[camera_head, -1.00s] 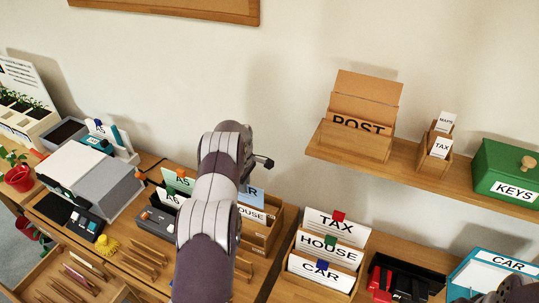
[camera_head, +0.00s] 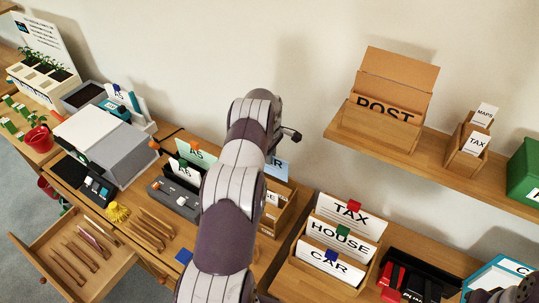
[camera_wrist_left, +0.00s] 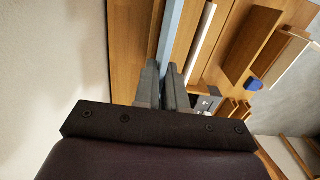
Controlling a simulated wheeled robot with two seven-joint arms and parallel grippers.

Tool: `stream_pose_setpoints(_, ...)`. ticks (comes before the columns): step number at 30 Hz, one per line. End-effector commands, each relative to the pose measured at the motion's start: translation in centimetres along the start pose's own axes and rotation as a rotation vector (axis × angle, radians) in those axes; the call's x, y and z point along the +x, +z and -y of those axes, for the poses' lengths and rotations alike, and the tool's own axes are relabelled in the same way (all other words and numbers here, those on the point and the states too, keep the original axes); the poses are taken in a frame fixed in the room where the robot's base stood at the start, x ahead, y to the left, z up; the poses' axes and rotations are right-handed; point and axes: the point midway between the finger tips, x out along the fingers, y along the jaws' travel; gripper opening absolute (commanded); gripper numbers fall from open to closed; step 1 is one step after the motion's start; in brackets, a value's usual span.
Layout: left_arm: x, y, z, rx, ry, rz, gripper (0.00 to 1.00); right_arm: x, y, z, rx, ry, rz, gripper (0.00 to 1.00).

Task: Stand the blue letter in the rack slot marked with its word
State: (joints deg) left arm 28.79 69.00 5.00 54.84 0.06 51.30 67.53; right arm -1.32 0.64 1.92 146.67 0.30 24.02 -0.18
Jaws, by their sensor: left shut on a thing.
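The blue letter (camera_head: 278,168) shows in the head view as a light blue card just right of my left arm; an R is legible on it, the rest is hidden. In the left wrist view its pale blue edge (camera_wrist_left: 171,28) stands between the fingers of my left gripper (camera_wrist_left: 168,82), which is shut on it. In the head view my arm hides that gripper. A wooden rack (camera_head: 312,279) at the lower middle has slots with white cards marked TAX, HOUSE and CAR, with red, green and blue tabs. My right gripper is out of view.
A wooden box (camera_head: 284,220) with a partly hidden label stands under the letter. Right of the rack is a black tray (camera_head: 440,270) with red things. A wall shelf (camera_head: 400,158) carries the POST box (camera_head: 378,123). An open drawer (camera_head: 118,266) juts out lower left.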

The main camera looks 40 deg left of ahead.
Motion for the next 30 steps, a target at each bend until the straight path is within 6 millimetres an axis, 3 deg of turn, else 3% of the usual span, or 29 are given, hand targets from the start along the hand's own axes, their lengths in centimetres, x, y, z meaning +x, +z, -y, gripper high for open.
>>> stream_pose_setpoints(30, -0.09, 0.01, -0.16, 0.000, 0.001, 0.000, 0.00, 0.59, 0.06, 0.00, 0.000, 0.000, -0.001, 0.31)
